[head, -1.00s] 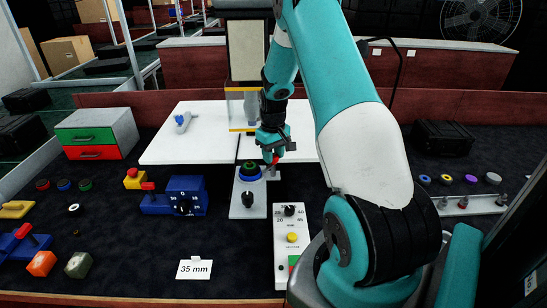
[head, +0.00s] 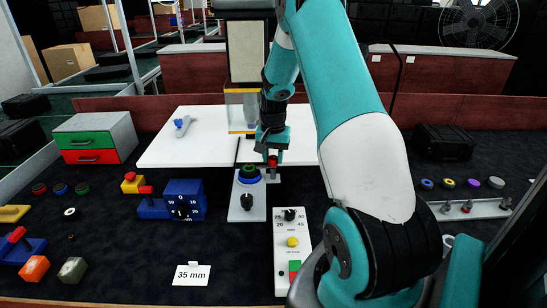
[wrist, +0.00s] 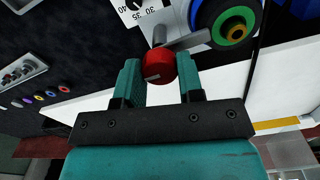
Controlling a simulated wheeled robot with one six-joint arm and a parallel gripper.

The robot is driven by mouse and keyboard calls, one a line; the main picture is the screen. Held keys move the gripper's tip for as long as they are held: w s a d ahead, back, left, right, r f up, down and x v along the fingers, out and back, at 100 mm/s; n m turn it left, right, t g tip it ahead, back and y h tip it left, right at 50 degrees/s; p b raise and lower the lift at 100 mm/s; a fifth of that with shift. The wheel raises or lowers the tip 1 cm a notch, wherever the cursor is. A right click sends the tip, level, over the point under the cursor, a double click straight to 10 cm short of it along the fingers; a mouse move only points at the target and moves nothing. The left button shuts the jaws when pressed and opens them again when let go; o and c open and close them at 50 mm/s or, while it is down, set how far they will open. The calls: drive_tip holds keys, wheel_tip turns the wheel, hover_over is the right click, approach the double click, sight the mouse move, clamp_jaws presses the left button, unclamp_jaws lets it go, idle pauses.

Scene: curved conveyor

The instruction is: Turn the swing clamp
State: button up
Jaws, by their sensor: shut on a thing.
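The swing clamp is a grey bar (wrist: 188,41) with a red knob (wrist: 158,66) at its end. In the wrist view the bar reaches from the knob toward a stack of blue, green and yellow rings (wrist: 228,22). In the head view the rings (head: 249,173) sit on a grey base plate (head: 238,207), with a dark knob (head: 247,201) in front. My gripper (head: 273,161) is beside the rings, at the plate's right side. It is shut on the red knob, which shows between the fingers in the wrist view. The fingers partly hide the knob in the head view.
A white panel with dials (head: 291,254) stands close at the front right. A blue dial box (head: 183,199) is to the left. A white board (head: 190,146) lies behind. A "35 mm" card (head: 191,274) stands in front on open dark table.

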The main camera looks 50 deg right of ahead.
sight(273, 157)
drive_tip(key=shift+w+m, duration=0.1)
drive_tip(key=shift+m, duration=0.4)
drive_tip(key=o, duration=0.9)
wheel_tip(273, 157, up, 18)
drive_tip(key=b, duration=0.3)
drive_tip(key=shift+f+b, duration=0.25)
drive_tip(key=shift+b, duration=0.1)
